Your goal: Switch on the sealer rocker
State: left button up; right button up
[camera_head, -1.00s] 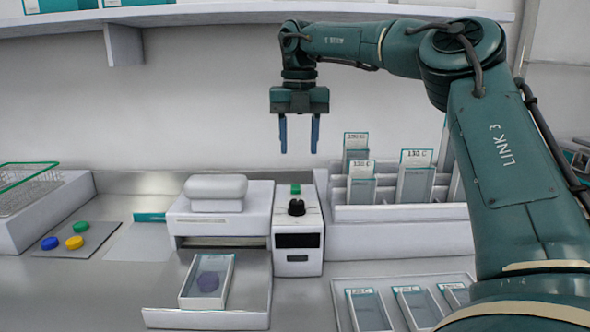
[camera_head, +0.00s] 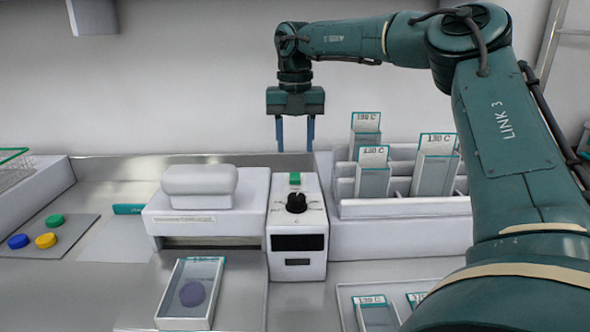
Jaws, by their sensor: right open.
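The sealer has a white press body (camera_head: 205,222) with a rounded white lid and, at its right, a white control box (camera_head: 298,262). A small green rocker (camera_head: 295,179) sits on top of the box, behind a black knob (camera_head: 297,202). Its on or off state cannot be told. A clear pouch or tray with a purple disc (camera_head: 193,293) lies on the metal shelf in front of the press. My right gripper (camera_head: 295,146) points down, open and empty, above the rocker in the picture and apart from it. My left gripper is not in view.
A white rack (camera_head: 400,212) with several upright labelled packs stands right of the control box. At the left, blue, yellow and green discs lie on a grey mat (camera_head: 50,254). A tray with labelled packs (camera_head: 375,314) lies at the front right, partly behind my arm.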

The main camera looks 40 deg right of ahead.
aim_at(295, 176)
notch_tip(295, 176, down, 6)
jog(key=shift+f, duration=0.25)
grip_shut()
jog(key=p, duration=0.3)
jog(key=shift+w+d+r+g+y, duration=0.15)
jog(key=shift+r+g+y, duration=0.15)
jog(key=shift+g, duration=0.1)
jog(key=shift+p, duration=0.45)
jog(key=shift+w+d+f+g+y, duration=0.1)
jog(key=shift+f+g+y, duration=0.1)
jog(key=shift+g+y, duration=0.25)
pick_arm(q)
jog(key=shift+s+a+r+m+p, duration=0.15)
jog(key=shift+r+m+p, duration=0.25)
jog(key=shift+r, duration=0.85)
pick_arm(e)
jog(key=shift+f, duration=0.1)
